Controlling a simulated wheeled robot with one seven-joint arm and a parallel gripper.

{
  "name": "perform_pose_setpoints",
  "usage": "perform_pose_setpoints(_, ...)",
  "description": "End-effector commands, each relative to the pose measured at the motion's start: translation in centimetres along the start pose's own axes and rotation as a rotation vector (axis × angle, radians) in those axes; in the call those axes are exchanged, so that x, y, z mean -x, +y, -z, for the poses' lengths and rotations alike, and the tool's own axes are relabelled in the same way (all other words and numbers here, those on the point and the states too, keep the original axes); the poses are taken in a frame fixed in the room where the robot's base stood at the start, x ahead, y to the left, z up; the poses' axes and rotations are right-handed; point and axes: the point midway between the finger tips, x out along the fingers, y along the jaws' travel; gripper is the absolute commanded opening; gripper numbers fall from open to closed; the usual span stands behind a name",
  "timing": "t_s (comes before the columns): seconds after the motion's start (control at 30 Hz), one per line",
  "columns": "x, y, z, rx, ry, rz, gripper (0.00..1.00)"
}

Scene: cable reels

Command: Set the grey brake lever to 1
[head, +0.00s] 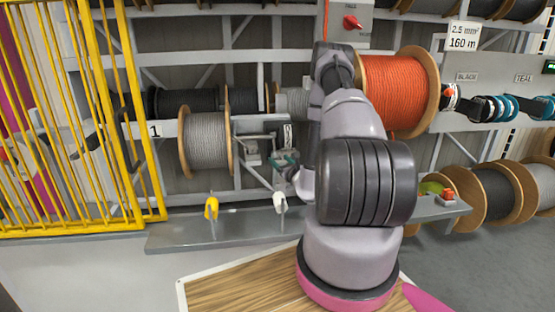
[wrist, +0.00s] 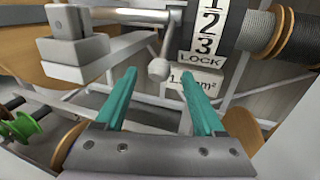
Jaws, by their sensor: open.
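The grey brake lever (wrist: 166,47) hangs down from a metal bar in the wrist view and ends in a rounded knob. The knob is at about the height of the LOCK mark, just left of it. The scale plate (wrist: 207,32) reads 1, 2, 3 and LOCK from top to bottom; the 1 is cut by the frame edge. My gripper (wrist: 157,72) is open, with teal fingers on either side of the knob in the picture. I cannot tell whether the knob lies fully between them in depth. In the head view my gripper (head: 286,161) is small, below the scale plate (head: 287,136).
A grey cable reel (head: 207,140) stands left of the brake, and an orange reel (head: 398,92) is to its right behind my arm. A yellow fence (head: 130,110) stands at left. Yellow (head: 211,208) and white (head: 280,201) handles stand by the lower shelf (head: 175,237).

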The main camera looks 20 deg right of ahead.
Motion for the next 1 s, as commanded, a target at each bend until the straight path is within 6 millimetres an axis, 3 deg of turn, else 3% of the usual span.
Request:
perform_pose_setpoints(0.2, -2.2, 0.0, 0.0, 0.001, 0.000, -0.001, 0.71)
perform_pose_setpoints(0.53, -2.5, 0.0, 0.0, 0.000, 0.001, -0.001, 0.71)
perform_pose_setpoints(0.7, -2.5, 0.0, 0.0, 0.000, 0.001, -0.001, 0.06)
perform_pose_setpoints(0.73, -2.5, 0.0, 0.0, 0.000, 0.001, -0.001, 0.00)
perform_pose_setpoints(1.0, -2.5, 0.0, 0.0, 0.000, 0.001, -0.001, 0.00)
